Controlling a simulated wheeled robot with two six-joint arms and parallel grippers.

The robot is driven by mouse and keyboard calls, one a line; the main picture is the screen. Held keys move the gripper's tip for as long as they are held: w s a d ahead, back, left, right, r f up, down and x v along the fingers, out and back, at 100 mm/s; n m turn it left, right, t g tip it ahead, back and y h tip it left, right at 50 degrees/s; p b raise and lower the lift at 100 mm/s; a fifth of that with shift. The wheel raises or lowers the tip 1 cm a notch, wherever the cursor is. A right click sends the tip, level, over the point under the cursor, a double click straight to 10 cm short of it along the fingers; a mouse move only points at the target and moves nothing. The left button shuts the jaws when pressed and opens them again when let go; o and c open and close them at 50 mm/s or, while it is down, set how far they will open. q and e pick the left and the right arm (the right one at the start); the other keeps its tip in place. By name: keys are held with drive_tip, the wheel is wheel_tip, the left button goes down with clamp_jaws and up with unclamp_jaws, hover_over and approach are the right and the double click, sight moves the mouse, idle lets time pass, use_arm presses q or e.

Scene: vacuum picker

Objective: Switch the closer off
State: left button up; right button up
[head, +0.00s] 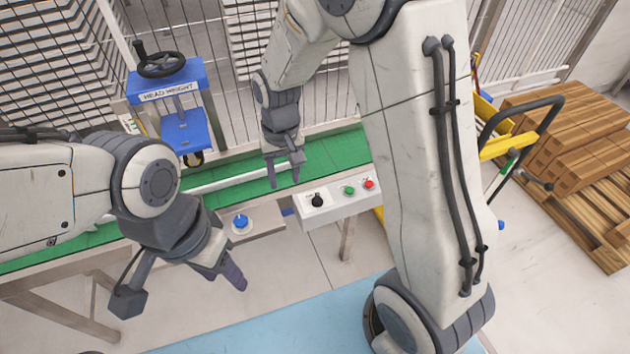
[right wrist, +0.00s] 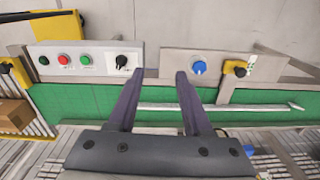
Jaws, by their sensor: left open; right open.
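A white control box (head: 338,201) on the near edge of the green conveyor carries a black rotary knob (head: 317,200), a green button (head: 349,190) and a red button (head: 369,184). A blue rotary knob (head: 240,221) sits on a grey panel to its left. I cannot tell from the labels which control is the closer's. My right gripper (head: 285,178) is open and empty above the conveyor, behind the box. In the right wrist view its fingers point between the black knob (right wrist: 121,61) and the blue knob (right wrist: 199,67). My left gripper (head: 225,274) is open and empty in front of the conveyor.
A blue stand (head: 182,105) labelled "HEAD WEIGHT" with a black handwheel stands behind the conveyor (head: 340,150). A pale rail (head: 225,178) runs along the belt. Pallets with brown boxes (head: 570,140) stand at the right.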

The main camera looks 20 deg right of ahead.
sight(317, 197)
drive_tip(key=w+d+f+m, duration=0.4)
drive_tip(key=w+d+f, duration=0.3)
drive_tip(key=d+f, duration=0.35)
drive_tip(key=f+p, duration=0.1)
drive_tip(key=f, duration=0.9)
drive_tip(key=shift+w+f, duration=0.15)
drive_tip(key=shift+w, duration=0.05)
clamp_jaws()
